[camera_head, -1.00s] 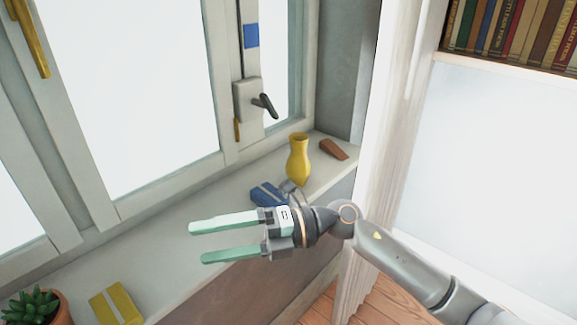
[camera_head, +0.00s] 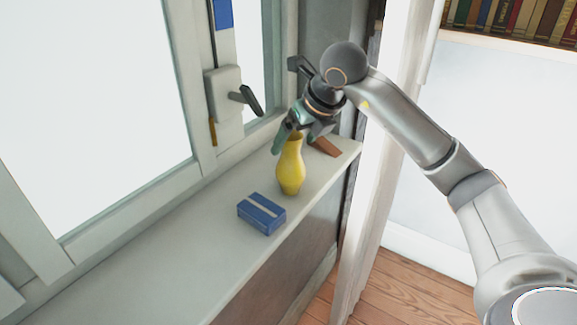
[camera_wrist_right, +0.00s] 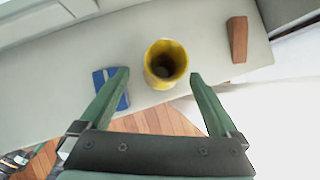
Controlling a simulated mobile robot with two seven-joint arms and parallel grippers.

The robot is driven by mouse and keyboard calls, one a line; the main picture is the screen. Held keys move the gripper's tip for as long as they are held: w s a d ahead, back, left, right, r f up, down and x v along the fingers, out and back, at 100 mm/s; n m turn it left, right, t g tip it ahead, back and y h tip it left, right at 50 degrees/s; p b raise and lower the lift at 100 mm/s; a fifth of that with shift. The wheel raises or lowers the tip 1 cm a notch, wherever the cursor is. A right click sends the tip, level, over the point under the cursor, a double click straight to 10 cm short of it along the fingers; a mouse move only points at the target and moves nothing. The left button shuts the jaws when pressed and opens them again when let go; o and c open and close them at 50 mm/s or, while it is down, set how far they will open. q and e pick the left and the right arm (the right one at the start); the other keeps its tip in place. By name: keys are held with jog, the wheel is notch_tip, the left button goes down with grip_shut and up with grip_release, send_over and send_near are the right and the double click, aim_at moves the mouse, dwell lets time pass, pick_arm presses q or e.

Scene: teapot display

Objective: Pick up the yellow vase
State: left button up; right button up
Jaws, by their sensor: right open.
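The yellow vase (camera_head: 290,168) stands upright on the windowsill in the head view. My right gripper (camera_head: 294,140) is above it, pointing down, with its fingers at the height of the vase's mouth and partly hiding the rim. In the right wrist view the open mouth of the yellow vase (camera_wrist_right: 166,62) lies between and a little beyond the two green fingertips of the right gripper (camera_wrist_right: 158,74). The fingers are spread apart and nothing is held. My left gripper is not in view.
A blue box (camera_head: 262,214) with a pale stripe lies on the sill (camera_head: 190,240) in front of the vase. A brown wedge (camera_head: 325,146) lies behind it. The window handle (camera_head: 245,98) juts out on the left. The sill's near left part is clear.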

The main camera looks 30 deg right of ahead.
aim_at(287, 157)
jog(key=x, duration=0.8)
jog(key=shift+w+d+f+b, duration=0.1)
jog(key=shift+d+f+b, duration=0.2)
jog(key=shift+b, duration=0.1)
jog(key=shift+r, duration=0.1)
grip_shut()
